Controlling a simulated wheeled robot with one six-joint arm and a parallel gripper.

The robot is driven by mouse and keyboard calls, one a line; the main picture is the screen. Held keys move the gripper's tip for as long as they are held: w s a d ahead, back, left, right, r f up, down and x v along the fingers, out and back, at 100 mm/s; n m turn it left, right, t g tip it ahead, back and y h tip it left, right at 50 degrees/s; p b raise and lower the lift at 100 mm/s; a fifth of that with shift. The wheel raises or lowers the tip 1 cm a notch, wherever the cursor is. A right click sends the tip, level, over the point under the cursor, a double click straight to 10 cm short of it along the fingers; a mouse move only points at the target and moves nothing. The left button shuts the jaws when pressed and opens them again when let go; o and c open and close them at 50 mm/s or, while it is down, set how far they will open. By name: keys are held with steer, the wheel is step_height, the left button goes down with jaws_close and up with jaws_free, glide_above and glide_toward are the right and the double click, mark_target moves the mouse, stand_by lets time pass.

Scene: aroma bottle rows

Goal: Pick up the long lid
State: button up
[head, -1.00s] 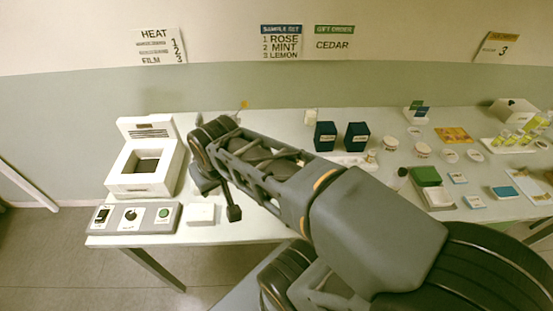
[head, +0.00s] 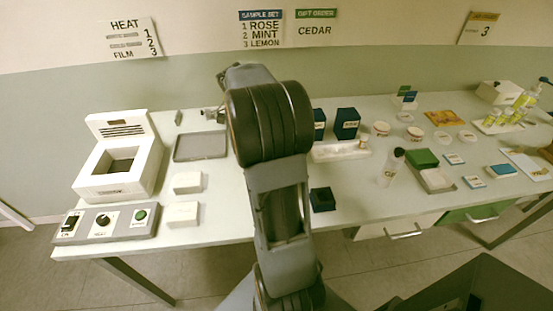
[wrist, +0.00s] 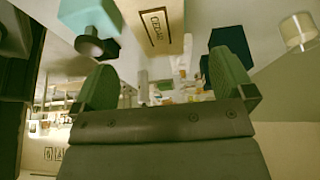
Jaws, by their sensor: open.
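I cannot tell for sure which thing is the long lid. A long green slab (head: 422,158), which may be it, lies at the right of the table behind an open pale box (head: 437,180). A long white piece (head: 341,150) lies in front of the dark blue boxes (head: 347,122). In the wrist view my gripper (wrist: 165,80) is open, its two green fingers wide apart, with nothing held between them. A cream block marked CEDAR (wrist: 155,22) and a teal block (wrist: 88,22) show beyond it.
A bottle with a black cap (head: 392,168) stands left of the green slab. A small dark open box (head: 322,199) sits near the front edge. A white heater (head: 120,160), control panel (head: 104,224), grey tray (head: 201,146) and white blocks (head: 187,182) are at left.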

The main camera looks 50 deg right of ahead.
steer(key=x, duration=0.6)
steer(key=shift+s+d+f, duration=0.1)
steer(key=shift+s+f, duration=0.05)
steer(key=shift+f, duration=0.2)
steer(key=p+x, duration=0.1)
steer(key=x, duration=0.3)
steer(key=shift+s+f, duration=0.15)
steer(key=shift+s, duration=0.05)
steer(key=shift+s+d+f, duration=0.1)
steer(key=shift+f, duration=0.3)
steer(key=shift+f, duration=0.1)
steer(key=shift+c, duration=0.2)
steer(key=c, duration=0.9)
steer(key=shift+o, duration=0.2)
